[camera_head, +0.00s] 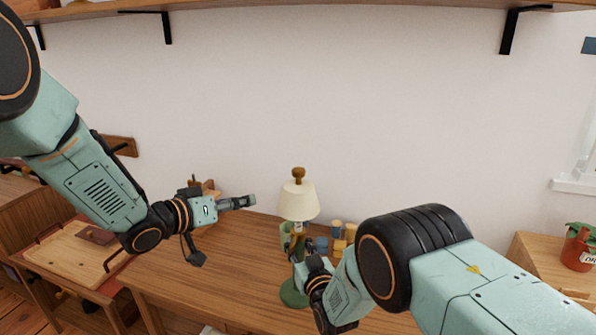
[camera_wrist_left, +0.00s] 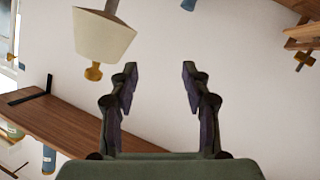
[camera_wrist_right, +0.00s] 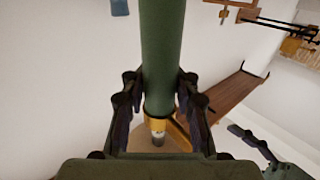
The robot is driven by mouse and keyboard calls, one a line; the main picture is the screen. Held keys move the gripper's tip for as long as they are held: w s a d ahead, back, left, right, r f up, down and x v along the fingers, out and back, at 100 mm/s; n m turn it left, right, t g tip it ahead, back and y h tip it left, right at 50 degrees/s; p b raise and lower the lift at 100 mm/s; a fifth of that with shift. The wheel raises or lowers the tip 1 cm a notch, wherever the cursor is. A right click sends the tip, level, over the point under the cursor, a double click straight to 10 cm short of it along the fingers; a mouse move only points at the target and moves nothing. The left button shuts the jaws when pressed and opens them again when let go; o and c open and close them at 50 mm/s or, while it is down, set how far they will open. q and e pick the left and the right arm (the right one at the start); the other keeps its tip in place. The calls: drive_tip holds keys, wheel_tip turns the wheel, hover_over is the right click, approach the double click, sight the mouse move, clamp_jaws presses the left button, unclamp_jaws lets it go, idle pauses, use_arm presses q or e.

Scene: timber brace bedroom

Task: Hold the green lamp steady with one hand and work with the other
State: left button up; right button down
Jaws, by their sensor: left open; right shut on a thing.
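The green lamp stands on the wooden desk, with a cream shade (camera_head: 298,203), a brown knob on top and a round green base (camera_head: 292,294). My right gripper (camera_head: 298,246) is shut on its green stem below the shade. In the right wrist view the stem (camera_wrist_right: 162,50) passes between the fingers (camera_wrist_right: 158,112). My left gripper (camera_head: 224,231) is open and empty, to the left of the shade and apart from it. The left wrist view shows empty space between its fingers (camera_wrist_left: 160,75), with the shade (camera_wrist_left: 104,38) at upper left. My right arm hides part of the desk.
The wooden desk (camera_head: 215,283) is clear left of the lamp. A green cup (camera_head: 286,235) and several blue and yellow items (camera_head: 337,240) stand behind the lamp. A wooden tray (camera_head: 75,250) lies at left. A red pot (camera_head: 579,247) stands at far right. A shelf (camera_head: 330,8) runs overhead.

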sight(293, 172)
use_arm(q)
drive_tip(key=s+d+r+m+h, duration=0.4)
drive_tip(key=d+r+m+h, duration=0.1)
drive_tip(key=m, duration=0.2)
drive_tip(key=shift+m, duration=0.3)
drive_tip(key=x, duration=0.7)
drive_tip(key=r+x, duration=0.1)
drive_tip(key=x, duration=0.3)
drive_tip(key=shift+w+d, duration=0.2)
drive_tip(key=shift+w, duration=0.1)
drive_tip(key=shift+a, duration=0.1)
clamp_jaws()
